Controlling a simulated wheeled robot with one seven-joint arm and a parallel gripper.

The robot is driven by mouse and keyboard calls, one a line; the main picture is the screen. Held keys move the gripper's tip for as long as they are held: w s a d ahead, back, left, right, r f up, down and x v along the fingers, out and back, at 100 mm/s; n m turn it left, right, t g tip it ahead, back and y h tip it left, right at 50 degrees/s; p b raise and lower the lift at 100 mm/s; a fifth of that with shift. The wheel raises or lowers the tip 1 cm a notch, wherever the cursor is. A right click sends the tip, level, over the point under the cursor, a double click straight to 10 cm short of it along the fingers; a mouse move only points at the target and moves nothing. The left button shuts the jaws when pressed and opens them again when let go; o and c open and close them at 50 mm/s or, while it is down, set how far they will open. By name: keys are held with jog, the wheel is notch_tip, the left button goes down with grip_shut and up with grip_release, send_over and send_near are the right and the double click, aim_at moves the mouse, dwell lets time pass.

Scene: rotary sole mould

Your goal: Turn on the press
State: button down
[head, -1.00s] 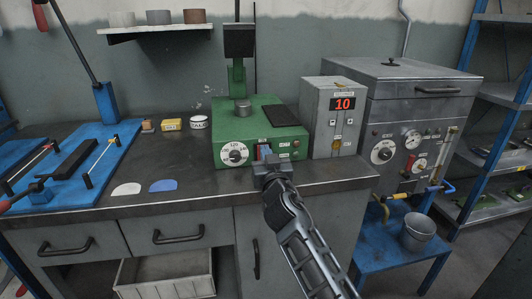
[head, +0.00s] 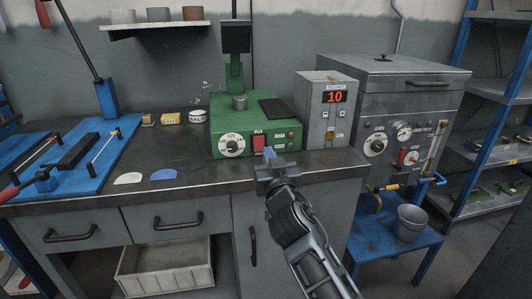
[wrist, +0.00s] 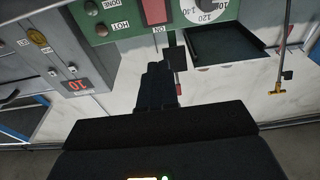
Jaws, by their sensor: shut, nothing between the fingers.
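The press (head: 222,117) is a green machine on the bench, with a white dial (head: 232,146) and a red switch (head: 259,142) on its front. My gripper (head: 268,152) is shut and empty, just in front of the switch and slightly to its lower right. In the wrist view, which is upside down, the shut fingers (wrist: 158,72) point toward the press front. The red switch (wrist: 157,12) shows beyond them at the top edge with an ON label, and a gap shows between. I cannot tell whether the switch is pressed in.
A grey timer box (head: 315,118) showing 10 stands right of the press, with a grey machine (head: 392,110) beyond. Blue trays (head: 105,165), a yellow box (head: 170,118) and flat white and blue pieces (head: 163,174) lie left on the bench. A bucket (head: 411,220) stands on a blue stool.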

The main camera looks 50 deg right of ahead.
jog(key=shift+s+a+r, duration=0.15)
jog(key=shift+s+a, duration=0.4)
jog(key=shift+s, duration=0.25)
jog(key=shift+s+a+r, duration=0.15)
jog(key=shift+s+a, duration=0.35)
jog(key=shift+s, duration=0.25)
jog(key=shift+f, duration=0.1)
jog(key=s+a+f+n+y+p, duration=0.1)
jog(key=s+a+f+n+y, duration=0.3)
jog(key=s+a, duration=0.4)
jog(key=s+a+f+n+y+p, duration=0.1)
jog(key=s+a+f+y, duration=0.4)
jog(key=s, duration=0.5)
jog(key=s+a+r+n+y+p, duration=0.1)
jog(key=s+a+r, duration=0.2)
jog(key=s, duration=0.7)
jog(key=s+a+r+g+y+p, duration=0.1)
jog(key=s+a+r, duration=0.2)
jog(key=s, duration=0.7)
jog(key=shift+s+a+r+n+p, duration=0.25)
jog(key=shift+a+n+p, duration=0.15)
jog(key=shift+a, duration=0.25)
jog(key=c, duration=1.9)
grip_release()
jog(key=shift+f, duration=0.1)
